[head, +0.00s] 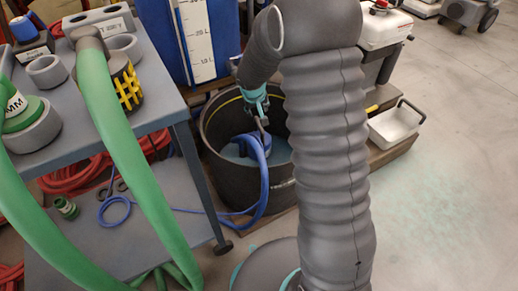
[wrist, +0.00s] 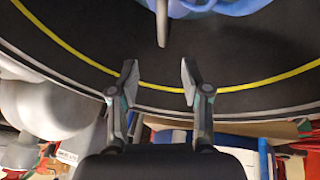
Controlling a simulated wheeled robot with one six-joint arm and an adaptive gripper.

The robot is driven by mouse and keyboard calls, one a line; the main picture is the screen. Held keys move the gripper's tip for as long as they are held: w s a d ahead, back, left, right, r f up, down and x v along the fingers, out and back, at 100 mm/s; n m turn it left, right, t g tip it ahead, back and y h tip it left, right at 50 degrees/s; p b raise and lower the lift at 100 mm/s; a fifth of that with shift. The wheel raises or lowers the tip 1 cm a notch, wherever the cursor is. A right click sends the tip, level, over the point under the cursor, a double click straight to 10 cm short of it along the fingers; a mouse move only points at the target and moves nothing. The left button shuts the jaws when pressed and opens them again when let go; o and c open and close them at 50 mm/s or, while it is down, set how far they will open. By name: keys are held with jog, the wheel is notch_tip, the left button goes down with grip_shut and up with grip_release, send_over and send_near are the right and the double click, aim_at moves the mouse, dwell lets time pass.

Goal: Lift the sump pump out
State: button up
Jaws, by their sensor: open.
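The sump pump (head: 262,146) is a blue body with a grey upright part, standing low inside a round black tub (head: 226,180). My arm hides some of the tub. A blue hose (head: 263,190) runs from the pump over the tub's rim. In the wrist view a grey upright piece (wrist: 162,22), seemingly the pump's handle, rises beyond my fingertips, with blue parts (wrist: 225,6) at the top edge. My gripper (wrist: 159,82) is open, with a clear gap and nothing between its fingers. In the head view my gripper (head: 258,112) is over the tub, close to the pump.
A grey bench (head: 105,100) with green hoses (head: 110,110) and rings stands at left. A blue tank (head: 170,35) with a white scale is behind the tub. A white tray (head: 395,125) sits at right. Open floor (head: 450,190) lies to the right.

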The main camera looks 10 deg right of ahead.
jog(key=b+x, duration=0.1)
jog(key=x, duration=0.7)
jog(key=shift+w+f, duration=0.15)
jog(key=shift+f, duration=0.2)
jog(key=shift+s+b+x, duration=0.1)
jog(key=shift+b+x, duration=0.2)
jog(key=shift+x, duration=0.95)
jog(key=shift+s+b+x, duration=0.15)
jog(key=shift+b+x, duration=0.15)
jog(key=shift+x, duration=0.95)
jog(key=shift+a+f, duration=0.15)
grip_shut()
